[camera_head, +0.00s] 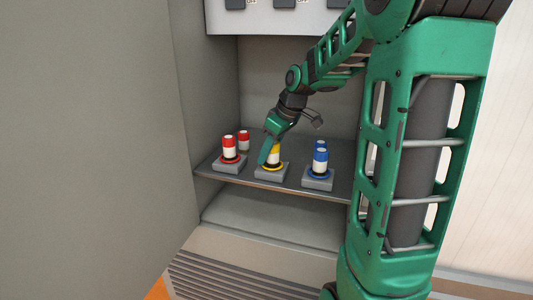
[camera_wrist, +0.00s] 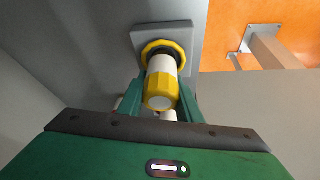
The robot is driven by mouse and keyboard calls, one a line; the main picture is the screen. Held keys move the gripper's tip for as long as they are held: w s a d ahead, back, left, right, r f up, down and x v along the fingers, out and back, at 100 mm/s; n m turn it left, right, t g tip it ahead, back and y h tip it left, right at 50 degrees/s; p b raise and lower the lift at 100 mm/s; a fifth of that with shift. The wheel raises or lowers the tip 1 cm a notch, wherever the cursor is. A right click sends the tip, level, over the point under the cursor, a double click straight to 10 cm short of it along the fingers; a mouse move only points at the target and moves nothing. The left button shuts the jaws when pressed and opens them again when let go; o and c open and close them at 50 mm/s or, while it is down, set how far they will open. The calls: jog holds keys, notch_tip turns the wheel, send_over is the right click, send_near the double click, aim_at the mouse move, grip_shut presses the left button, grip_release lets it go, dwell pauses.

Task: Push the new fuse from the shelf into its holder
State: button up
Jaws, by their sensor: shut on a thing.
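A yellow-and-white fuse (camera_head: 273,154) stands at the middle holder (camera_head: 271,173), a grey block with a yellow ring, on the shelf (camera_head: 208,171). In the wrist view the fuse (camera_wrist: 161,88) has a yellow end towards the camera and its far end meets the yellow-ringed holder (camera_wrist: 183,38). How deep it sits in the ring I cannot tell. My gripper (camera_head: 268,151) is shut on this fuse; in the wrist view green fingers (camera_wrist: 160,98) flank it on both sides. Another white piece shows partly behind it, mostly hidden.
A red-and-white fuse (camera_head: 229,147) stands in the left holder, with another red one (camera_head: 243,140) behind. A blue-and-white fuse (camera_head: 320,161) stands in the right holder, with another blue one (camera_head: 321,145) behind. Cabinet wall (camera_head: 212,100) stands left; a switch panel (camera_head: 265,20) hangs above.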

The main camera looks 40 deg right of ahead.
jog(key=shift+s+f, duration=0.45)
jog(key=shift+f, duration=0.35)
jog(key=o, duration=1.1)
jog(key=shift+d, duration=0.1)
jog(key=shift+c, duration=0.2)
jog(key=shift+w, duration=0.1)
jog(key=shift+a, duration=0.2)
jog(key=shift+w+d+r, duration=0.15)
jog(key=shift+w+r, duration=0.05)
jog(key=shift+r, duration=0.25)
jog(key=v, duration=1.1)
jog(key=shift+w+r, duration=0.2)
jog(key=shift+w, duration=0.05)
